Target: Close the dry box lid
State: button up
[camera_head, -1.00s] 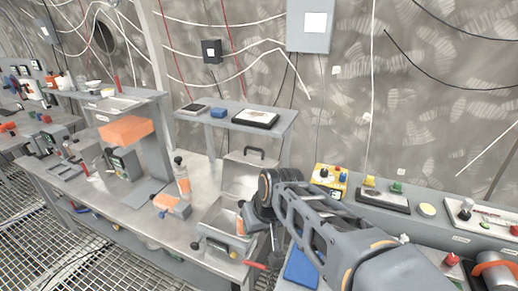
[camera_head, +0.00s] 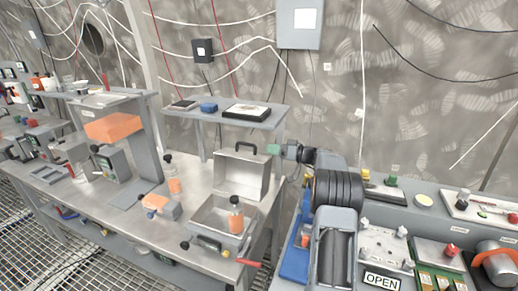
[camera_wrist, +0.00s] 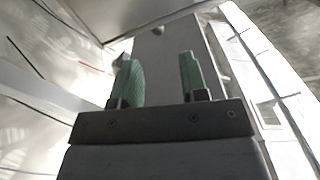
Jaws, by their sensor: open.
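The dry box (camera_head: 209,215) stands on the steel workbench, a grey tray-like base with an orange-banded bottle (camera_head: 236,216) inside. Its lid (camera_head: 240,175) stands up, open, at the back of the base, with a dark handle (camera_head: 238,148) on its top edge. My gripper (camera_head: 274,150) is just right of the lid's upper right corner, with green fingertips pointing left; I cannot tell whether they touch the lid. In the wrist view the two green fingers (camera_wrist: 160,80) are apart with nothing between them.
A shelf (camera_head: 218,115) with a dark-framed tray sits behind the lid. An orange-topped stand (camera_head: 112,127) and a bottle (camera_head: 172,178) are to the left. A red-handled tool (camera_head: 248,262) lies near the bench's front edge. A control panel with an OPEN sign (camera_head: 381,281) is at right.

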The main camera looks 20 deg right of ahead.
aim_at(257, 155)
jog(key=shift+p+x, duration=1)
jog(key=shift+x, duration=2.55)
jog(key=shift+f, duration=0.15)
jog(key=shift+w, duration=0.1)
grip_shut()
